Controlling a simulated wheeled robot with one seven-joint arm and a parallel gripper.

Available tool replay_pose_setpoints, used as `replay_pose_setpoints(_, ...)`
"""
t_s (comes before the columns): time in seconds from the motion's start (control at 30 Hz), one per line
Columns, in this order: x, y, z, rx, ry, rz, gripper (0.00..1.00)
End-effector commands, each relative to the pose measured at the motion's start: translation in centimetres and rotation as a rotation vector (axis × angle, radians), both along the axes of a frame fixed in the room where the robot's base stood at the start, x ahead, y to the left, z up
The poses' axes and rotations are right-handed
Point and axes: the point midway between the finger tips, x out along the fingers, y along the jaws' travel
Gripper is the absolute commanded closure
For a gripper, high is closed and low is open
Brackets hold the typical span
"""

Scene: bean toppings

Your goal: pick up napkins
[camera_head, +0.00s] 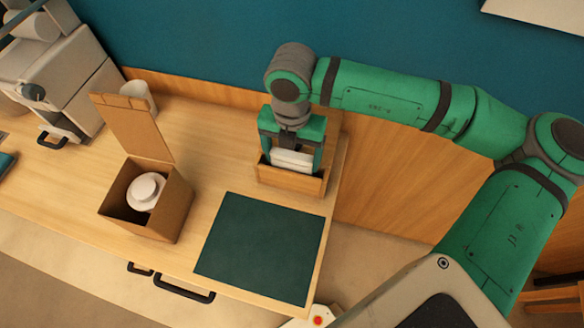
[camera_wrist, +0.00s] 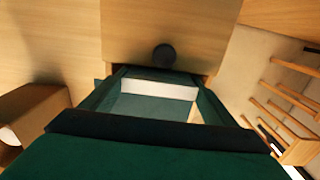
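The white napkins (camera_head: 292,160) stand in a wooden holder (camera_head: 290,183) at the right end of the counter, beside the wall. My gripper (camera_head: 292,152) points down over the holder, with one green finger at each end of the napkins. In the wrist view the napkins show as a white block (camera_wrist: 160,89) between the fingertips (camera_wrist: 160,84). The fingers are wide apart and very close to the napkins' ends. I cannot tell whether they press on them. The napkins' lower part is hidden inside the holder.
A dark green mat (camera_head: 260,250) lies in front of the holder. An open cardboard box (camera_head: 165,212) with white lidded items stands to the left. A white cup (camera_head: 138,94) and a grey machine (camera_head: 60,70) are further left. The counter ends just right of the holder.

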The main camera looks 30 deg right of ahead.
Motion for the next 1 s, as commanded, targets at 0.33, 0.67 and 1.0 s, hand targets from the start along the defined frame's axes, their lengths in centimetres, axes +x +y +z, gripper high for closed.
replay_pose_setpoints(0.33,0.0,0.0,0.2,-0.001,-0.001,0.001,0.51)
replay_pose_setpoints(0.67,0.0,-0.2,3.4,-0.003,-0.001,-0.003,0.51)
replay_pose_setpoints(1.0,0.0,-0.2,9.2,-0.003,-0.003,-0.004,0.51)
